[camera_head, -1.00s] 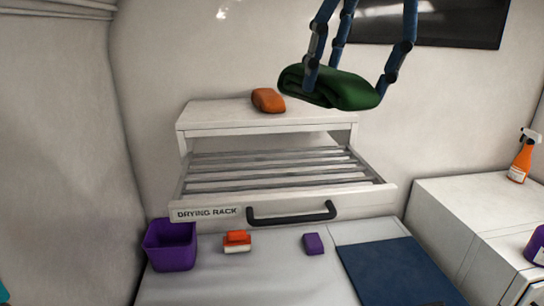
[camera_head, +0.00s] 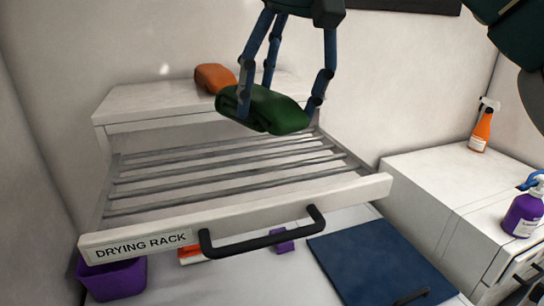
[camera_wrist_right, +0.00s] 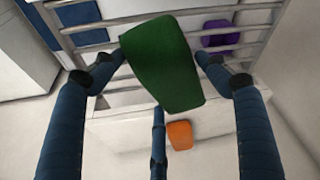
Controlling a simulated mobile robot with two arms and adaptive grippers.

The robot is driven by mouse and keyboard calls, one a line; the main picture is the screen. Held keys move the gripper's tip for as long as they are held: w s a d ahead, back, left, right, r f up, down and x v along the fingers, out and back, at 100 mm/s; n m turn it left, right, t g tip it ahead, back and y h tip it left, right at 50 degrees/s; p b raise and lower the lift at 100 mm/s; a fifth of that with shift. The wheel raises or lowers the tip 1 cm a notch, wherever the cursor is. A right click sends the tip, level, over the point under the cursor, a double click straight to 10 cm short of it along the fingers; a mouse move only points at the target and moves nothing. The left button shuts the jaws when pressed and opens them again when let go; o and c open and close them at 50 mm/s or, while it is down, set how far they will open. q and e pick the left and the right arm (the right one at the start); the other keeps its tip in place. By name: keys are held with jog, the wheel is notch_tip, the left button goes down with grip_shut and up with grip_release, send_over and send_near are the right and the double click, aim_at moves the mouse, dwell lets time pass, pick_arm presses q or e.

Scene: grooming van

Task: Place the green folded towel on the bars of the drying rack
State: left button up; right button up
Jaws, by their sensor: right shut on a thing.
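The green folded towel (camera_head: 262,110) is held in my right gripper (camera_head: 275,100), whose blue fingers close around it. In the head view it hangs above the back part of the pulled-out drying rack (camera_head: 140,241). The rack's grey metal bars (camera_head: 220,172) are bare where they show. In the right wrist view the towel (camera_wrist_right: 163,62) sits between the fingers, with bars (camera_wrist_right: 85,22) beyond it. A gap between towel and bars appears, though its height is hard to tell. My left gripper is not in view.
An orange folded towel (camera_head: 213,77) lies on the rack's top (camera_head: 150,100). Below are a purple bin (camera_head: 112,281), a purple block (camera_head: 283,243) and a blue mat (camera_head: 375,262). An orange spray bottle (camera_head: 481,128) and a purple bottle (camera_head: 523,212) stand on the right cabinet.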

aim_at(290, 95)
jog(key=x, duration=0.4)
jog(key=shift+w+d+f, duration=0.1)
jog(key=shift+w+d, duration=0.05)
jog(key=shift+d, duration=0.2)
jog(key=shift+d+f, duration=0.1)
jog(key=shift+f, duration=0.55)
jog(key=f, duration=0.3)
jog(key=shift+s+f+p, duration=0.25)
jog(key=shift+s+p, duration=0.05)
jog(key=shift+p, duration=0.05)
jog(key=o, duration=1.1)
jog(key=shift+o, duration=0.8)
jog(key=b+v, duration=0.1)
jog(key=v, duration=1.1)
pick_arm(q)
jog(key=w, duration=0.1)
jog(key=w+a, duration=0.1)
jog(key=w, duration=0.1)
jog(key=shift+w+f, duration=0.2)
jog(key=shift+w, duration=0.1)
